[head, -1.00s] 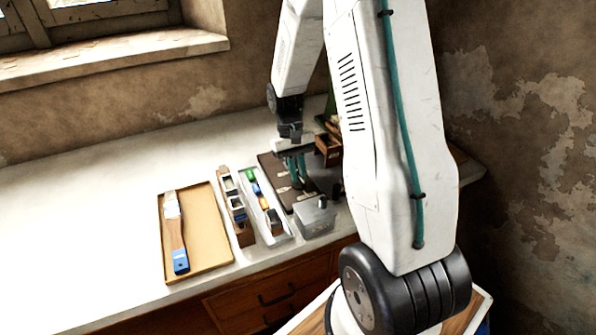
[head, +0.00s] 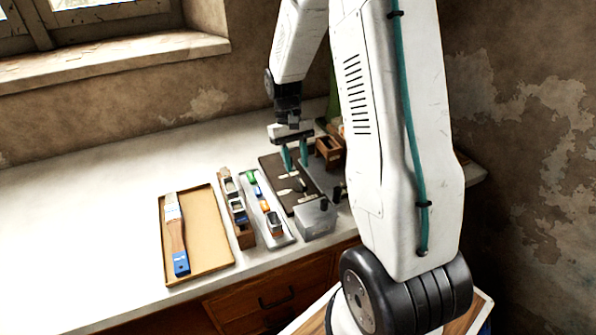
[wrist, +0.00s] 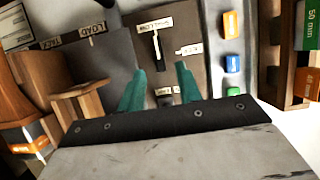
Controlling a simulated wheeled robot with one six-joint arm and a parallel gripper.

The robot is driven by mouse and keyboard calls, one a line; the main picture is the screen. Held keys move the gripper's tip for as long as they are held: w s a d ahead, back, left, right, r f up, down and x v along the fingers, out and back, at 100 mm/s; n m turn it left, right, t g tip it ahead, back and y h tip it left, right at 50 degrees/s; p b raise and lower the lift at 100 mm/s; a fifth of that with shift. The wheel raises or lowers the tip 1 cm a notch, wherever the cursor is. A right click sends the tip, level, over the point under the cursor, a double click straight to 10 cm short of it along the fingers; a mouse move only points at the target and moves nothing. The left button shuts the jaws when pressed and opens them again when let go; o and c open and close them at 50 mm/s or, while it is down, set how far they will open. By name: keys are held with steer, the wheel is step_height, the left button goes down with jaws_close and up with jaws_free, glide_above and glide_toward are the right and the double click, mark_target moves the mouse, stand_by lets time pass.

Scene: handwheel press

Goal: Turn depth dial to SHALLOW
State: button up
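My gripper (head: 295,157) is over the dark brown board (head: 272,170), its teal fingers apart with nothing between them. In the wrist view, the fingers of my gripper (wrist: 160,80) frame the lower part of the board. A small dark pointer with a pale line (wrist: 157,50), which looks like the depth dial, lies just beyond the fingertips. It points toward the upper pale label (wrist: 155,24). Another label (wrist: 188,49) is to its right, and a third (wrist: 164,91) lies between the fingers. The label words are upside down and too blurred to read surely.
A clear bin (head: 316,219), a grey tray of small coloured blocks (head: 284,238) and a wooden rack (head: 245,237) stand close by. A wooden box (head: 328,152) is right of my gripper. The left bench is clear.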

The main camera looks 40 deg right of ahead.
steer(key=shift+v, duration=1.9)
